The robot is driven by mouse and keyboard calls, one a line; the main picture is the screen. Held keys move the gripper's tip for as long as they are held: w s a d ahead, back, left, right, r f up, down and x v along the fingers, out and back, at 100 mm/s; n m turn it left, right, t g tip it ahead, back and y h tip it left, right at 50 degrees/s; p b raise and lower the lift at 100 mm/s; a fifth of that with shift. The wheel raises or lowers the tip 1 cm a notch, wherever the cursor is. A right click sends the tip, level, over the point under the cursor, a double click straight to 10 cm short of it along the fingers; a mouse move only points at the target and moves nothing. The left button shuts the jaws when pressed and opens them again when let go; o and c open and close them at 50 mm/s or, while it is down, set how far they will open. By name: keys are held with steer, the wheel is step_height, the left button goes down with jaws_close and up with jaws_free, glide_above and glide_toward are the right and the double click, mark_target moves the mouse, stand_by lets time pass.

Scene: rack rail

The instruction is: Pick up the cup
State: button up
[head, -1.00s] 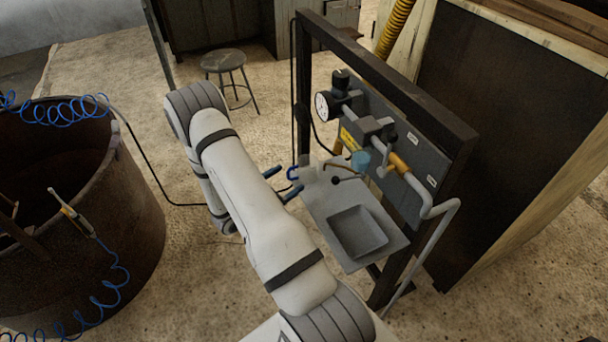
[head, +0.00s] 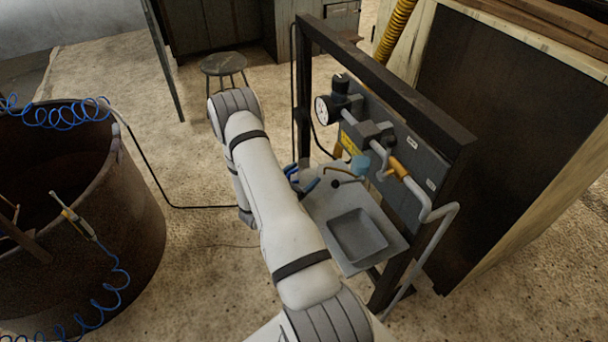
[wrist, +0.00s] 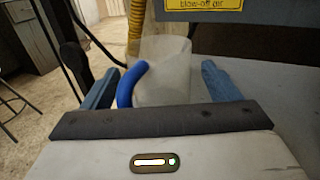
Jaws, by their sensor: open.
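The cup is pale, whitish and upright, with a thick blue handle. In the wrist view the cup (wrist: 162,72) is straight ahead, with its handle on the left, nearest the left finger. My gripper (wrist: 160,72) is open, its two blue fingers on either side of the cup with a gap on the right. In the head view the cup (head: 307,174) is small and partly hidden by my gripper (head: 303,175), at the far left end of the grey shelf (head: 328,208). Whether a finger touches it, I cannot tell.
A dark rack frame (head: 385,75) with a gauge (head: 322,110) and pipes stands behind the shelf. The shelf has a recessed basin (head: 358,235). A stool (head: 224,66) stands behind my arm, and a rusty drum (head: 130,215) is at left.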

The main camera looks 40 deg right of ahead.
steer(key=c, duration=1.1)
